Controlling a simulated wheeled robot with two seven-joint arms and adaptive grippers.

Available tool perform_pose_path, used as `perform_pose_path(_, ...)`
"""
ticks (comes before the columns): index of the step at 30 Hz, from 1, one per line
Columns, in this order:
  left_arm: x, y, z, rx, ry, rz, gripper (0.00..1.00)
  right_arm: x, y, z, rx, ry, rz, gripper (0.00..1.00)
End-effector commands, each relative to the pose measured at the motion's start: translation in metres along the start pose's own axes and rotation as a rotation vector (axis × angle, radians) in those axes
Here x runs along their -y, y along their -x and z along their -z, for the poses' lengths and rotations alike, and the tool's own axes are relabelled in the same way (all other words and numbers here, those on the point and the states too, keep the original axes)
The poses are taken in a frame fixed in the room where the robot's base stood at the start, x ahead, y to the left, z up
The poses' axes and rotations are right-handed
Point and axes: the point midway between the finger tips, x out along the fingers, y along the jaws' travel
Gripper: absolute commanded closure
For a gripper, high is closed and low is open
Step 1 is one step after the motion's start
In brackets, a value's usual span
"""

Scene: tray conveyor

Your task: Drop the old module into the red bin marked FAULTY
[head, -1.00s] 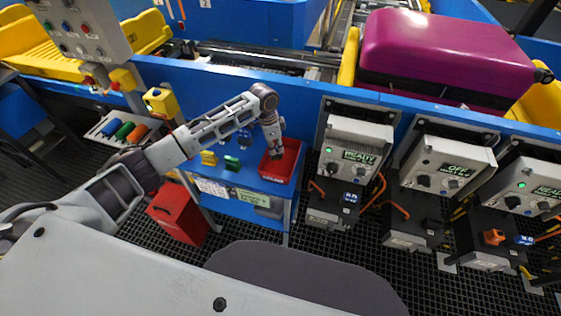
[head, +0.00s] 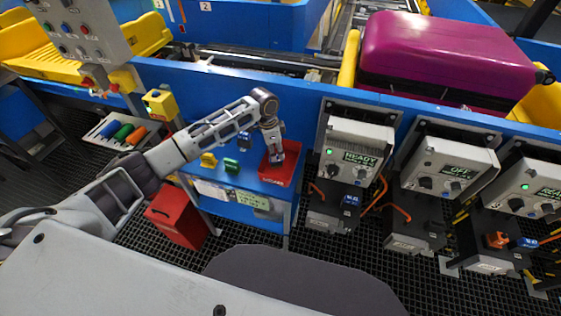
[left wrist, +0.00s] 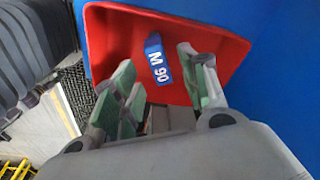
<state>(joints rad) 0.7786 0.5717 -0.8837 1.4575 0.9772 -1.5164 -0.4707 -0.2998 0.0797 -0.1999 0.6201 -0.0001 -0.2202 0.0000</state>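The red bin (head: 290,170) stands at the right end of a blue bench, with an unreadable light label on its front. My left gripper (head: 276,158) points down into its mouth. In the left wrist view, a blue module (left wrist: 157,60) with white characters like "M 90" shows against the inside of the red bin (left wrist: 110,40). It appears between and beyond the green-padded fingertips of my left gripper (left wrist: 160,75). The fingers are spread, with gaps visible on both sides of the module. Whether it rests on the bin floor is unclear. My right gripper is not in view.
A yellow piece (head: 208,160), a green piece (head: 231,165) and a blue piece (head: 244,142) sit on the bench left of the bin. Control boxes (head: 357,145) line the blue conveyor wall to the right. A red box (head: 177,217) stands on the floor.

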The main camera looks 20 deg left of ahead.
Motion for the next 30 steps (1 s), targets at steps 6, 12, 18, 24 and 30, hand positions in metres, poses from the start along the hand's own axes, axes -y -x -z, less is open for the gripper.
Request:
perform_pose_path(6, 0.0, 0.0, 0.0, 0.0, 0.0, 0.0, 0.56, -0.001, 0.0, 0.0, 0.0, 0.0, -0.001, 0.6)
perform_pose_path(12, 0.0, 0.005, 0.0, -0.001, 0.0, 0.0, 0.56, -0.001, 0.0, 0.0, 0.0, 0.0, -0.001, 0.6)
perform_pose_path(18, 0.0, 0.021, 0.001, -0.001, 0.0, 0.001, 0.56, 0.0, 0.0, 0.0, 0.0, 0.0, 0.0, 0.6)
perform_pose_path(24, 0.001, 0.049, 0.0, -0.001, -0.001, 0.002, 0.56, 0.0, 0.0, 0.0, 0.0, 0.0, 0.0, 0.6)
perform_pose_path(30, 0.001, 0.08, 0.001, -0.002, -0.001, 0.002, 0.56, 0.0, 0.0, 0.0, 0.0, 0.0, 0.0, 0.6)
